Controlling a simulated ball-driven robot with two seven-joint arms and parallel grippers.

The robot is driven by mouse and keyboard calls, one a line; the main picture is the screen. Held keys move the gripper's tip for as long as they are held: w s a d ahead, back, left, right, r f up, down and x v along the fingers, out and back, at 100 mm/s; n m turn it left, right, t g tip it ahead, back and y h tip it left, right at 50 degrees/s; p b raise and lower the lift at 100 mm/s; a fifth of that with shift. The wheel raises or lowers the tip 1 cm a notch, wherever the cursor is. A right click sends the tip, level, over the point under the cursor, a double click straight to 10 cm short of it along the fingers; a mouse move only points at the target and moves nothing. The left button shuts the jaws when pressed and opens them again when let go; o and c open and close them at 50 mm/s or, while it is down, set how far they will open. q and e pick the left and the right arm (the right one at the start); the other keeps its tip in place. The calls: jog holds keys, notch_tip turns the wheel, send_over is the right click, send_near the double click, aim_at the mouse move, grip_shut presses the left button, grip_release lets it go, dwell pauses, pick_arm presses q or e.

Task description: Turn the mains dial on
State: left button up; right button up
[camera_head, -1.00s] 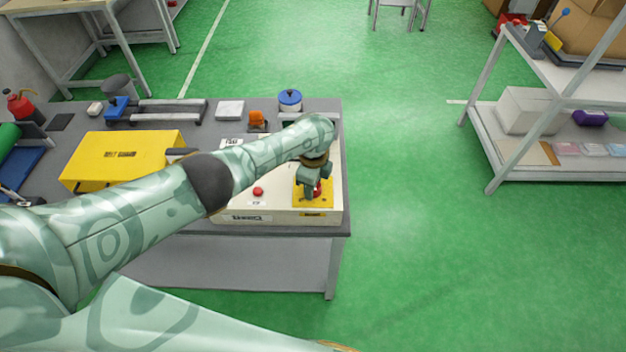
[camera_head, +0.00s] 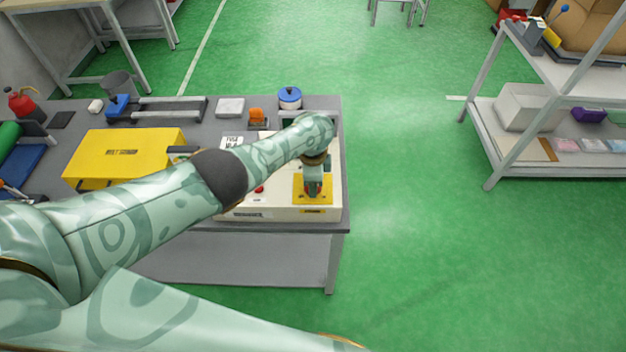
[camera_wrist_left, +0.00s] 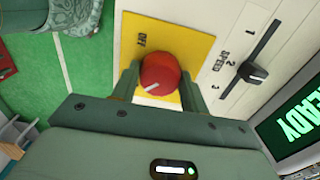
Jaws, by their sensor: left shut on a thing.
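The mains dial (camera_wrist_left: 160,72) is a round red knob with a white pointer mark, on a yellow plate (camera_wrist_left: 190,38) with the word OFF at its upper left in the left wrist view. The pointer mark lies toward the dial's lower left there, not at the word OFF. My left gripper (camera_wrist_left: 159,80) is shut on the dial, one finger on each side. In the head view my left gripper (camera_head: 313,186) comes down onto the yellow plate (camera_head: 327,195) and hides most of the dial. My right gripper is not in view.
The plate is on a cream control panel (camera_head: 280,212) on a grey bench. Beside it are a speed slider (camera_wrist_left: 252,73) and a screen (camera_wrist_left: 298,122) reading READY. A red button (camera_head: 260,188) sits left of the plate. A yellow box (camera_head: 110,170) stands further left.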

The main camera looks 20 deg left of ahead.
pick_arm(q)
jog(key=o, duration=1)
notch_tip(320, 180, up, 16)
jog(key=p, duration=1)
jog(key=shift+r+p, duration=0.2)
jog(key=shift+p, duration=0.1)
jog(key=shift+f, duration=0.1)
